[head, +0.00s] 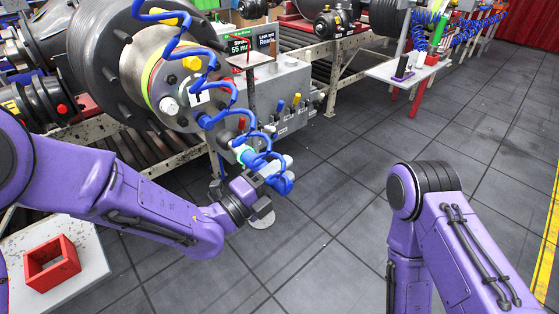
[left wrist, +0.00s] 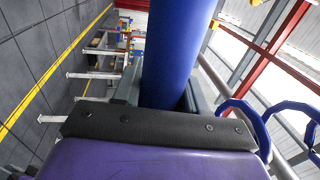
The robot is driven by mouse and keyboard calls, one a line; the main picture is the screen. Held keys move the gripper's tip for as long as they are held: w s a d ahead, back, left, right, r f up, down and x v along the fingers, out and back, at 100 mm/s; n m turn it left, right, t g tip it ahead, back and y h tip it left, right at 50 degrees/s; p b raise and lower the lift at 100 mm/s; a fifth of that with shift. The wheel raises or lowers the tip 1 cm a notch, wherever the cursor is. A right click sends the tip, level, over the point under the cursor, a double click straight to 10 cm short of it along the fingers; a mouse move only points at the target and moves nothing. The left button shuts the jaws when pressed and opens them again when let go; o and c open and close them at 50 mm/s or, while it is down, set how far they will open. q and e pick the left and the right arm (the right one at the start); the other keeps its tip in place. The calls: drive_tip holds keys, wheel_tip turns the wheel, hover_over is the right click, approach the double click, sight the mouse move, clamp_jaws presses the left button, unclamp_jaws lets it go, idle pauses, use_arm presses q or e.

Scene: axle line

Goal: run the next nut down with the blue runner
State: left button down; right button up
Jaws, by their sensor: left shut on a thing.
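My left gripper (head: 265,187) is shut on the blue runner (head: 256,161), in front of the grey control box. The runner's teal collar end points up-left towards the hub; a gap seems to lie between them. Its blue body fills the middle of the left wrist view (left wrist: 178,55). The hub face (head: 180,85) carries a yellow nut (head: 192,63) and a silver nut (head: 168,105); the coiled blue hose (head: 182,50) partly hides the face. How far each nut is seated cannot be told. My right arm shows, but its gripper is out of frame.
The grey control box (head: 290,88) with coloured levers stands right of the hub. A thin post with a small plate (head: 250,62) rises before it. A red square tray (head: 52,263) lies on a pale table at lower left. The floor at right is clear.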

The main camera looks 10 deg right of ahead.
sight(263, 160)
idle(0.3)
use_arm(q)
drive_tip(key=shift+w+b, duration=0.1)
drive_tip(key=shift+b, duration=0.45)
drive_tip(key=w+a, duration=0.1)
drive_tip(key=w, duration=0.1)
drive_tip(key=w+a+b, duration=0.1)
drive_tip(key=w+a, duration=0.1)
drive_tip(key=shift+w+a+r, duration=0.1)
drive_tip(key=shift+w+a, duration=0.05)
drive_tip(key=shift+w, duration=0.1)
drive_tip(key=shift+b, duration=0.5)
drive_tip(key=shift+s+r, duration=0.1)
drive_tip(key=shift+b, duration=0.45)
